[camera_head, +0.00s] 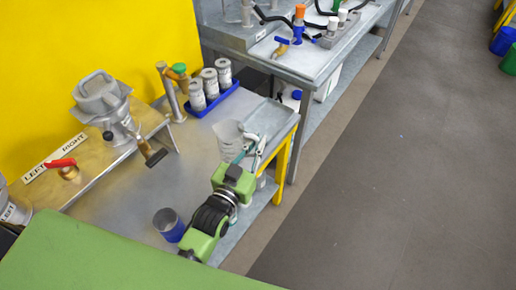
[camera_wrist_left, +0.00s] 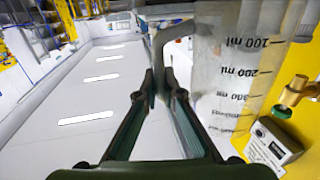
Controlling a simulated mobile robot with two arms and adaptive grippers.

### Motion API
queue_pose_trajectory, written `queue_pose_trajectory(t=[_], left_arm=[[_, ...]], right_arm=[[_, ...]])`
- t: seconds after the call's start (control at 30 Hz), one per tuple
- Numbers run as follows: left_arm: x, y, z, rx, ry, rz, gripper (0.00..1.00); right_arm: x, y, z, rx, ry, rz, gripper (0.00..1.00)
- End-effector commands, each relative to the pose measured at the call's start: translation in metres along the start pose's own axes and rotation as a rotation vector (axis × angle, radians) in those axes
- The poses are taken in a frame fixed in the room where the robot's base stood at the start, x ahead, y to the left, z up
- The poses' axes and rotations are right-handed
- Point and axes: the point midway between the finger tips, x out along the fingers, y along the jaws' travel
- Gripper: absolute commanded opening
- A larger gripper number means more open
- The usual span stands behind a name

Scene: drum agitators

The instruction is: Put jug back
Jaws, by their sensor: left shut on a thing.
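The jug (camera_head: 230,138) is a translucent, graduated beaker near the right edge of the metal table. My left gripper (camera_head: 253,149) is at its right side, shut on the jug's handle. In the left wrist view the jug (camera_wrist_left: 235,75) fills the upper right with its ml marks, and the handle (camera_wrist_left: 160,45) runs down between the fingers (camera_wrist_left: 162,95). The jug looks upright; I cannot tell whether its base touches the table. My right gripper is not in view.
The metal table (camera_head: 135,188) has bare room left of the jug. A blue tray (camera_head: 213,101) with grey cylinders stands behind it. A blue-based cup (camera_head: 168,225) stands at the front beside my arm. A metal drum agitator (camera_head: 103,97) and a red-handled valve (camera_head: 67,170) are at left.

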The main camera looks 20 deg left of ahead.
Motion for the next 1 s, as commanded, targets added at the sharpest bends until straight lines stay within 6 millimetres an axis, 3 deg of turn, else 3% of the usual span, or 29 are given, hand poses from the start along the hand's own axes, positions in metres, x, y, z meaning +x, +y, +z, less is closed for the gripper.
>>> queue_pose_trajectory(t=[0.23, 0.43, 0.87, 0.9, 0.93, 1.0], left_arm=[[0.012, -0.002, 0.013, 0.001, 0.001, 0.000, 0.00], [0.011, -0.002, 0.040, 0.001, -0.001, 0.000, 0.00], [0.011, -0.002, 0.047, 0.001, 0.001, 0.000, 0.00], [0.011, -0.002, 0.046, 0.001, 0.000, 0.000, 0.18], [0.011, -0.002, 0.046, 0.001, 0.000, 0.000, 0.25], [0.011, -0.002, 0.046, 0.001, 0.000, 0.000, 0.25]], right_arm=[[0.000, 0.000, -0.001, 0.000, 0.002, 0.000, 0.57], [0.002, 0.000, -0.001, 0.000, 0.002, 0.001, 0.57], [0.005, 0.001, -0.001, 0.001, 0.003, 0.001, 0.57], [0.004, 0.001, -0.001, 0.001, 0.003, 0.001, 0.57], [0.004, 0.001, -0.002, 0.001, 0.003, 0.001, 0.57], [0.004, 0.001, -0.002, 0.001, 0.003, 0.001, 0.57]])
